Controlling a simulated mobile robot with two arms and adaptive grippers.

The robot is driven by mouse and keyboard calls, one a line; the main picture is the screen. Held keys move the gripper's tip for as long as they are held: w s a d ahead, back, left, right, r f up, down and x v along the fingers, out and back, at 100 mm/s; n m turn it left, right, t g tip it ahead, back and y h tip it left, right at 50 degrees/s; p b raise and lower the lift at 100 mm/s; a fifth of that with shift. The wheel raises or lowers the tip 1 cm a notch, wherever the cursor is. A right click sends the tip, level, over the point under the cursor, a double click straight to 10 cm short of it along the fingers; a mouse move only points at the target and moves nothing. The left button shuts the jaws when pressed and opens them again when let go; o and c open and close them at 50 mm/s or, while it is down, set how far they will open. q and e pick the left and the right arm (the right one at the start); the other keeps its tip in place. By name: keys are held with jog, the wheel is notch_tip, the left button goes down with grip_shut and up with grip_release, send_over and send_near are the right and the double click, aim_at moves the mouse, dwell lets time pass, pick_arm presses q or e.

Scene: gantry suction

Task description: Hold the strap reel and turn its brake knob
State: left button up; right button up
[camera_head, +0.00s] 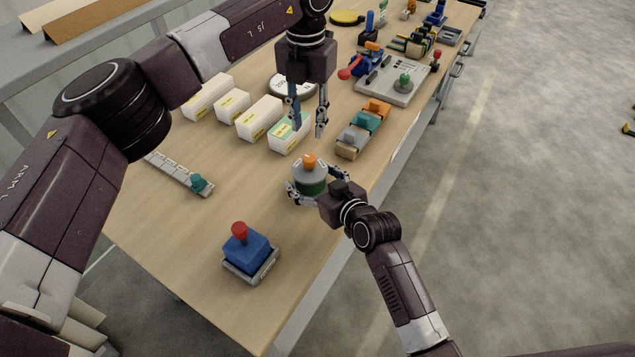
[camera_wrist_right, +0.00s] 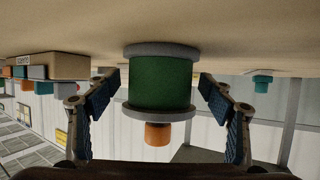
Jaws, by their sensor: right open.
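The strap reel (camera_head: 313,184) stands upright on the wooden table, with grey flanges, a green middle and an orange brake knob (camera_head: 309,161) on top. In the right wrist view the picture is upside down; the green reel (camera_wrist_right: 160,82) is between the fingers and the orange knob (camera_wrist_right: 158,133) hangs below it. My right gripper (camera_head: 306,194) is open around the reel, with a gap visible on each side in the wrist view. My left gripper (camera_head: 308,130) is open and empty, pointing down above the table, higher and farther back than the reel.
A blue block with a red knob (camera_head: 246,250) is at the near side. A grey rail with a teal slider (camera_head: 180,173) lies left. Bare table surrounds the reel's left.

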jog(key=shift+w+a+f, duration=0.1)
jog(key=shift+w, duration=0.1)
jog(key=c, duration=0.4)
dwell(0.6)
jog(key=shift+o, duration=0.2)
grip_shut()
dwell(0.4)
